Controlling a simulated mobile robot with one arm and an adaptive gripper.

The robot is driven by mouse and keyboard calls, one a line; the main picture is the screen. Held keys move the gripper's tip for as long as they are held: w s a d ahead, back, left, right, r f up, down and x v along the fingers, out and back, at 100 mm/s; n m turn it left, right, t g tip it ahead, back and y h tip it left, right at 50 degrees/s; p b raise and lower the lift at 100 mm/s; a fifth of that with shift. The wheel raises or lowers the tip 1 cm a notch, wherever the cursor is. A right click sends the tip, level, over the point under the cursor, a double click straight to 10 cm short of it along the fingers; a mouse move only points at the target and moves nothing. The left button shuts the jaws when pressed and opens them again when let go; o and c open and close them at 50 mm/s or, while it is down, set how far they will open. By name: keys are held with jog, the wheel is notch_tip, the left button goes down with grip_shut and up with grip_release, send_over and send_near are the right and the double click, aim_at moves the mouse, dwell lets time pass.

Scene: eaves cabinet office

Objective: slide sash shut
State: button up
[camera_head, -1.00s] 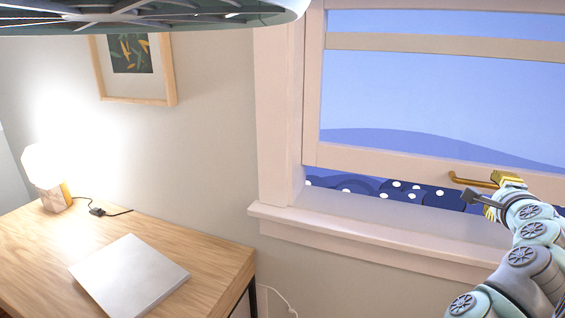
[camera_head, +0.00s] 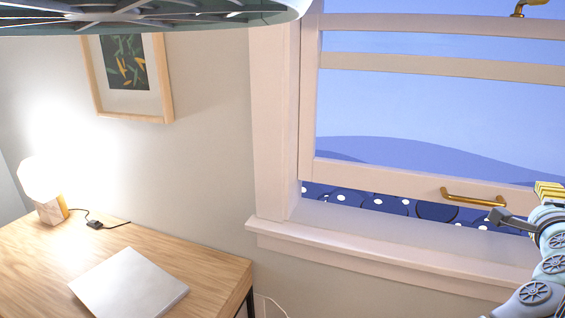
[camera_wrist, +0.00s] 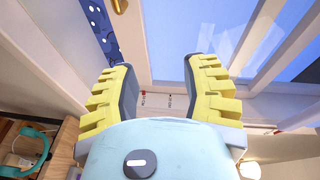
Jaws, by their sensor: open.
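The window sash (camera_head: 400,182) is raised slightly, with a narrow gap between its bottom rail and the sill (camera_head: 390,228). Dark blue with white dots shows through the gap. A brass pull handle (camera_head: 472,197) is on the bottom rail. My gripper (camera_head: 550,190) is at the right edge of the head view, right of the handle and apart from it in the picture. Its yellow padded fingers are spread and empty in the wrist view (camera_wrist: 158,88). A bit of brass, likely the handle (camera_wrist: 119,5), shows at the top of that view. The head view cuts off the sash's right side.
A wooden desk (camera_head: 210,268) at left holds a closed silver laptop (camera_head: 130,283) and a lit lamp (camera_head: 45,190). A framed picture (camera_head: 127,75) hangs on the wall. A brass fitting (camera_head: 520,8) sits on a higher rail. A lampshade-like thing (camera_head: 150,18) crosses the top left.

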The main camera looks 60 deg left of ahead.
aim_at(477, 202)
jog(key=d+r+p, duration=0.1)
jog(key=d+r+h+p, duration=0.1)
jog(key=w+d+r+t+h, duration=0.1)
jog(key=shift+d+r+m+p, duration=0.25)
jog(key=shift+d+m+p, duration=0.05)
jog(key=shift+d+p, duration=0.1)
jog(key=shift+o, duration=0.3)
